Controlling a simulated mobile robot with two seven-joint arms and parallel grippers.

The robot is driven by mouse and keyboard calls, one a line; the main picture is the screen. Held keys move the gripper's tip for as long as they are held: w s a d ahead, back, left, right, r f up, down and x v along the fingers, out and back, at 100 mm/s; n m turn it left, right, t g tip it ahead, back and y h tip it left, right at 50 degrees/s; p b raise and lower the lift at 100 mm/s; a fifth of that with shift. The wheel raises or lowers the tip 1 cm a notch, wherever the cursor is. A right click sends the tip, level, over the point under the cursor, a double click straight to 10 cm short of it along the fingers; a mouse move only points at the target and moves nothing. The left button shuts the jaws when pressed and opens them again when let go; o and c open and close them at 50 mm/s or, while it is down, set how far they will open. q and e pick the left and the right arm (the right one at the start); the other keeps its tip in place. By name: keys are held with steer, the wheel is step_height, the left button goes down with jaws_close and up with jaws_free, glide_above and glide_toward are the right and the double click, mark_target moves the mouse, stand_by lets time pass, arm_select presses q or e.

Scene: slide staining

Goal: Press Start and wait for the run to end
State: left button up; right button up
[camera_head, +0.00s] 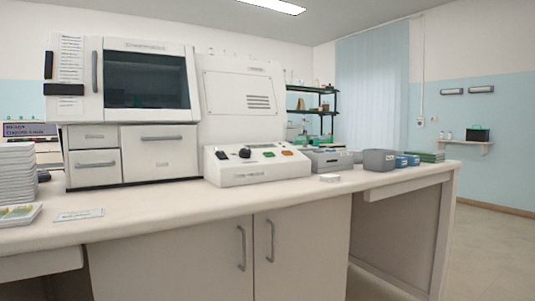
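The slide stainer (150,160), a large white machine, stands on the bench with a dark, closed window (146,79) in its upper part and drawers below. To its right, a sloped white control panel (258,174) carries black knobs, a small screen (262,145), a green button (268,154) and an orange button (287,153). The lettering on the panel is too small to read, so I cannot tell which one is Start. Neither of my grippers shows in the head view.
The bench top (215,210) is clear along its front middle. A stack of white trays (16,175) stands at the left, near a flat label card (79,215). A grey device (328,160), a grey tub (379,160) and blue boxes (407,161) stand to the right.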

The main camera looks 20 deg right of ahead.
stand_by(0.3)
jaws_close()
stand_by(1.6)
